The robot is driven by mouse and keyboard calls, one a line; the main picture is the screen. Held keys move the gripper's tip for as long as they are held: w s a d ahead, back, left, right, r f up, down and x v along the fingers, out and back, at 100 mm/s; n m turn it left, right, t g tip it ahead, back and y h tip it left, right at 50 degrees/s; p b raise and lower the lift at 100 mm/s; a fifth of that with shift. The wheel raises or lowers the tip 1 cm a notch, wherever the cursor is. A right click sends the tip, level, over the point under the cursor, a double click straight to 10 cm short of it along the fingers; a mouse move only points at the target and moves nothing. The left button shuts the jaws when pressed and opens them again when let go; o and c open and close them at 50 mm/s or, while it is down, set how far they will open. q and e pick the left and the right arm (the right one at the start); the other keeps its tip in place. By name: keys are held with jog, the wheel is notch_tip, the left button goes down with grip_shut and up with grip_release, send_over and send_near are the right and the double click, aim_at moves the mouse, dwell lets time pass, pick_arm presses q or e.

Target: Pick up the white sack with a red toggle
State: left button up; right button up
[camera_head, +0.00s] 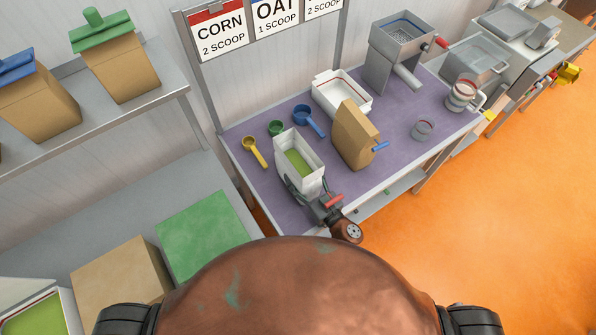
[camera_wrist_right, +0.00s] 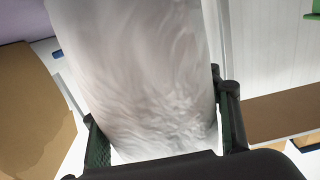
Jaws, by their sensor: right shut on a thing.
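Whether the sack touches the bench is unclear. My left gripper is not in view.
A brown sack with a blue toggle (camera_head: 352,135) stands close on the right. Yellow (camera_head: 256,153), green (camera_head: 276,128) and blue (camera_head: 309,121) scoops lie behind on the left. A white tray (camera_head: 325,103) is at the back.

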jog(key=shift+r, duration=0.25)
